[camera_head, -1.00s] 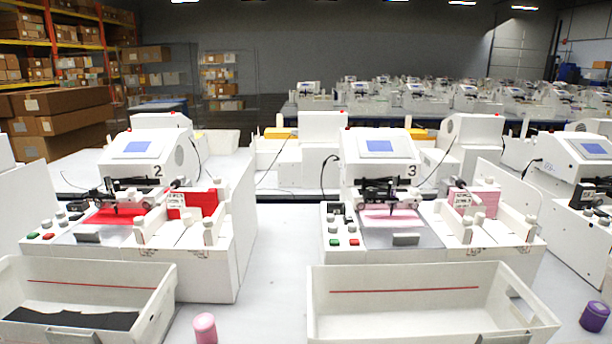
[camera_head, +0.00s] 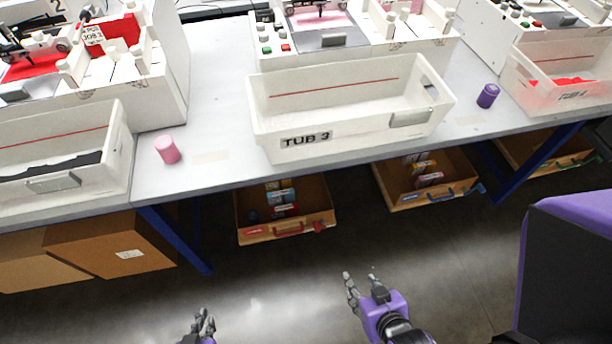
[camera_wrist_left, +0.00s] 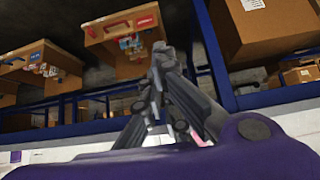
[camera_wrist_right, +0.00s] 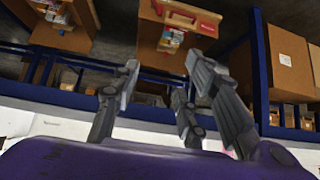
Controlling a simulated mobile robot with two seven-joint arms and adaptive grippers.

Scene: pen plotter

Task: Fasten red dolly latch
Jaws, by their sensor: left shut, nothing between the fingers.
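The red dolly is a shallow wooden box (camera_head: 263,234) on the floor under the table, with a red handle (camera_head: 288,229) on its front. A small red part, apparently the latch (camera_head: 319,226), sits at its front right corner; its position is too small to read. The dolly also shows in the left wrist view (camera_wrist_left: 122,27) and right wrist view (camera_wrist_right: 188,16). My left gripper (camera_head: 204,322) is shut and empty, low in the head view, in front of the table and apart from the dolly. My right gripper (camera_head: 361,284) is open and empty, right of the dolly and nearer me.
A second wooden dolly (camera_head: 408,200) with a blue handle stands to the right, and another (camera_head: 548,160) beyond it. Blue table legs (camera_head: 178,240) and cardboard boxes (camera_head: 115,248) stand at left. Tub 3 (camera_head: 292,152) is on the table above. The floor in front is clear.

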